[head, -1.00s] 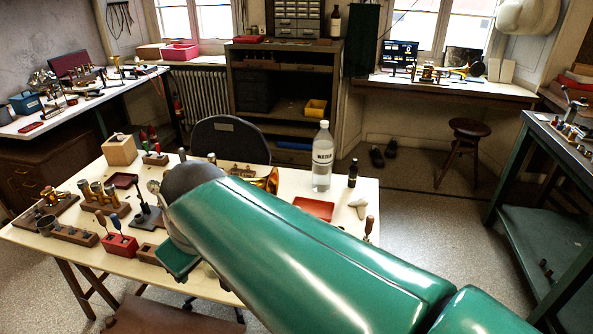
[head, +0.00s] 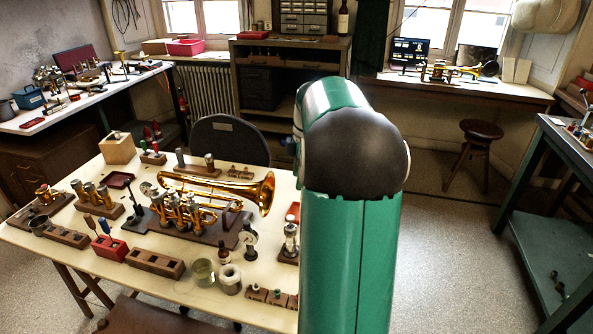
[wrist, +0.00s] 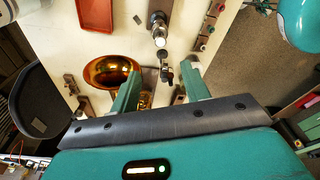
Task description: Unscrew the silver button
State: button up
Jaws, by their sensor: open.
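A valve-like piece (head: 290,240) with a pale silver top stands upright on a small wooden block at the table's right side. It also shows in the wrist view (wrist: 159,28), beyond my fingertips. Its top looks like the silver button, but it is too small to be sure. My gripper (wrist: 161,69) is open, its two green fingers apart and pointing down at the table. A small dark stand with a disc (head: 248,236) appears between the fingertips in the wrist view (wrist: 166,70); I cannot tell the height gap. My gripper is hidden behind my arm in the head view.
A brass trumpet (head: 215,192) lies on a dark holder left of the valve piece; its bell (wrist: 108,70) is near my left finger. A red tray (wrist: 96,14), small jars (head: 230,279) and low wooden blocks (head: 155,262) crowd the table.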

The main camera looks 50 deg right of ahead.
aim_at(291, 217)
jog(key=f, duration=0.4)
jog(key=w+a+f, duration=0.1)
jog(key=f, duration=0.8)
jog(key=shift+w+a, duration=0.2)
jog(key=shift+a, duration=0.15)
grip_shut()
jog(key=c, duration=0.8)
grip_release()
grip_shut()
jog(key=n, duration=0.3)
jog(key=shift+d, duration=0.1)
jog(key=shift+n+g, duration=0.4)
jog(key=shift+n, duration=0.7)
